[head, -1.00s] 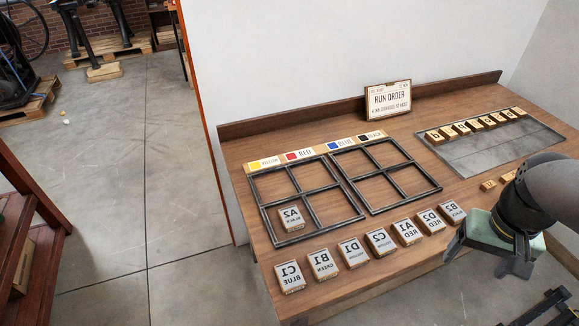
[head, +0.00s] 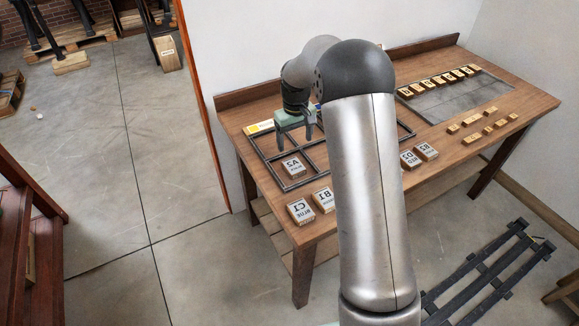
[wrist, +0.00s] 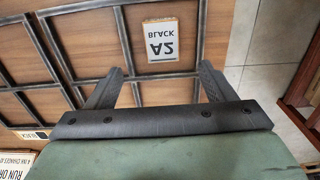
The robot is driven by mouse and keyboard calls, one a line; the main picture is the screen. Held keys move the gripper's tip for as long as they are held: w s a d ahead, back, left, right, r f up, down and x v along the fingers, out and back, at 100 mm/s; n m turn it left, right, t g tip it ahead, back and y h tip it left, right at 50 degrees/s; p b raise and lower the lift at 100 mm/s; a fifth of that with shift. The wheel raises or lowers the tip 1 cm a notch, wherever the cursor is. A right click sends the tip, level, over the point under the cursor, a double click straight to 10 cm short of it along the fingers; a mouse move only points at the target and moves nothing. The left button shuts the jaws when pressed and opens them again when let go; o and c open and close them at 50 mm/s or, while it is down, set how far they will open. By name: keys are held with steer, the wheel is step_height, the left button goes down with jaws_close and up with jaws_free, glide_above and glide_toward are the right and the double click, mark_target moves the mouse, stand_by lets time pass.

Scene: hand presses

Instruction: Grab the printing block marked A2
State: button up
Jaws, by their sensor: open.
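The A2 block (head: 292,167), a small wooden block with a white face marked A2 and BLACK, lies in the near left compartment of the dark metal frame (head: 264,165) on the bench. In the wrist view the A2 block (wrist: 162,42) shows ahead of the jaws and apart from them, its lettering upside down. My gripper (head: 296,142) is above the left frame, beyond the block in the head view. Its two fingers (wrist: 158,82) are spread with nothing between them.
The C1 block (head: 300,211) and B1 block (head: 324,199) sit along the bench's front edge. The D2 block (head: 411,158) and B2 block (head: 427,151) lie farther right. My arm hides the blocks between. A slate-grey panel (head: 455,105) and small pieces lie at right.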

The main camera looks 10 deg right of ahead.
mark_target(294, 165)
step_height(294, 165, down, 10)
steer(key=p, duration=0.2)
steer(key=shift+a+f+p, duration=0.15)
steer(key=shift+f+p, duration=0.1)
steer(key=shift+p, duration=0.05)
steer(key=c, duration=1.1)
